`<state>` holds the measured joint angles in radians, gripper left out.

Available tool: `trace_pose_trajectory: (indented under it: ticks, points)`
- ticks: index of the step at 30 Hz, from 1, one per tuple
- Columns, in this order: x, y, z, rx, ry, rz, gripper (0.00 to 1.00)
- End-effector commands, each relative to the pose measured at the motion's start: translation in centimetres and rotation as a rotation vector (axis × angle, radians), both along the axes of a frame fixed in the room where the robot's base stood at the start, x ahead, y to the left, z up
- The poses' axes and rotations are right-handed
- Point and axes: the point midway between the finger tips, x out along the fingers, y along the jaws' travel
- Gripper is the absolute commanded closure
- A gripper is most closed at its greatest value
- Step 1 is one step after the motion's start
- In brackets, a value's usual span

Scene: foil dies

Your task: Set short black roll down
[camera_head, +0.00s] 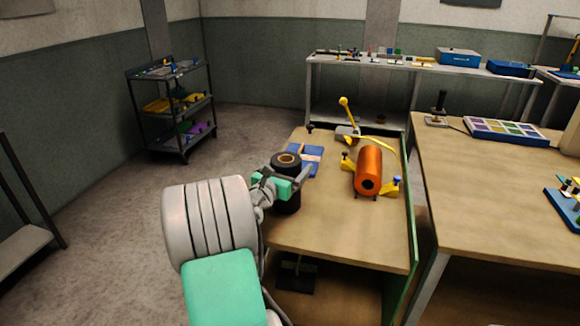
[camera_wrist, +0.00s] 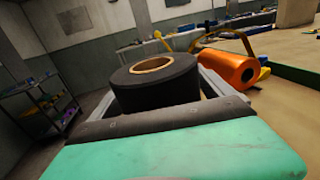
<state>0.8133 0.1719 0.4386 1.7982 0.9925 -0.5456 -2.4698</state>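The short black roll (camera_head: 287,203) stands upright at the left part of the wooden table (camera_head: 335,238), with a tan core ring on top. My gripper (camera_head: 289,182) has its fingers around the roll's middle, one on each side. In the wrist view the roll (camera_wrist: 155,88) fills the space between the grey fingers, with its open core facing up. I cannot tell whether its base touches the table top or hangs just above it.
An orange roll (camera_head: 369,171) lies on yellow and blue supports to the right. A blue and tan piece (camera_head: 305,158) lies behind the black roll. A yellow-handled tool (camera_head: 347,120) stands at the back. The table's front is clear; a green panel (camera_head: 412,220) edges its right side.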

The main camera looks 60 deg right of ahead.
Motion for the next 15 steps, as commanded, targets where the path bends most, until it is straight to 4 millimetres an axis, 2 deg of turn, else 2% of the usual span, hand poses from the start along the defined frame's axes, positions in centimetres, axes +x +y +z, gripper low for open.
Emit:
trace_pose_trajectory:
  ticks: [3, 11, 15]
  points:
    - [0.0, 0.0, 0.0, 0.0, 0.0, 0.0, 0.0]
    - [0.0, 0.0, 0.4, -0.001, -0.001, 0.0, 0.0]
    - [0.3, 2.2, 0.2, 0.002, 0.001, 0.004, 0.0]
